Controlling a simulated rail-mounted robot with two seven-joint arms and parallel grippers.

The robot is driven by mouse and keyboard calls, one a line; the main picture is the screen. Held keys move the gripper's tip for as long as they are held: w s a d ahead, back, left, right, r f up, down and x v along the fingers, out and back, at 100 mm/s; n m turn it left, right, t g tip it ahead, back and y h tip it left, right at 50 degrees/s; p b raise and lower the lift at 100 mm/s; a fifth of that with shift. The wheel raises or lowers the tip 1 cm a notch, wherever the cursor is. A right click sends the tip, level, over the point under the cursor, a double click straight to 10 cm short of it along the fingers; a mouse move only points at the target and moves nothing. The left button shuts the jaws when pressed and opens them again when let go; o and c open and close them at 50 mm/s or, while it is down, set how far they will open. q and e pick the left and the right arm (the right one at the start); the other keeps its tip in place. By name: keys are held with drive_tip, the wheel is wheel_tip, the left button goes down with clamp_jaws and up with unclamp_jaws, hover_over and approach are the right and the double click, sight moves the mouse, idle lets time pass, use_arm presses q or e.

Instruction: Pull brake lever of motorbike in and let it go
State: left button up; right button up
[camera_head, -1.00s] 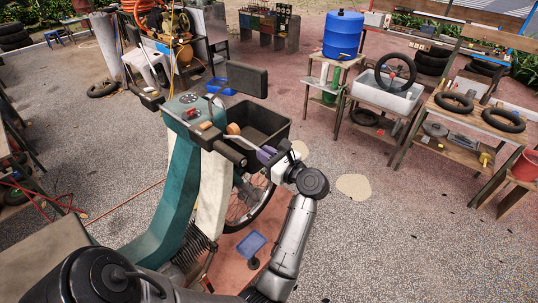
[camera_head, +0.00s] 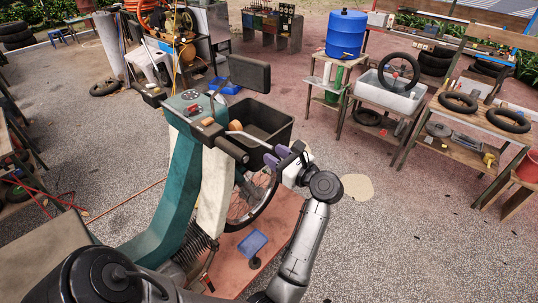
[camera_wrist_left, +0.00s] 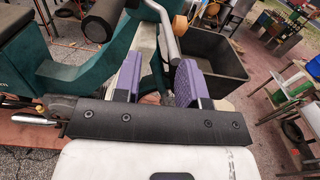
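The teal motorbike (camera_head: 172,185) stands with its handlebar towards me. Its black right-hand grip (camera_head: 232,149) shows bare, and the thin silver brake lever (camera_head: 250,138) runs beside it. My left gripper (camera_head: 276,157) is at the outer end of the lever, clear of the black grip. In the left wrist view its two purple fingers (camera_wrist_left: 158,80) stand wide apart. The lever (camera_wrist_left: 168,32) reaches down to the right-hand finger; I cannot tell whether they touch. The black grip (camera_wrist_left: 103,20) lies beyond the left-hand finger. My right gripper is not in view.
A black front basket (camera_head: 262,122) sits just behind the lever. A mirror (camera_head: 249,73) rises above it. A small blue tray (camera_head: 252,243) on a stand is below. Benches with tyres (camera_head: 458,103) and a blue barrel (camera_head: 345,34) stand farther off.

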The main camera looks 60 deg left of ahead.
use_arm(q)
drive_tip(key=b+v, duration=0.5)
drive_tip(key=v, duration=0.5)
drive_tip(key=shift+w+d, duration=0.2)
drive_tip(key=shift+d, duration=0.1)
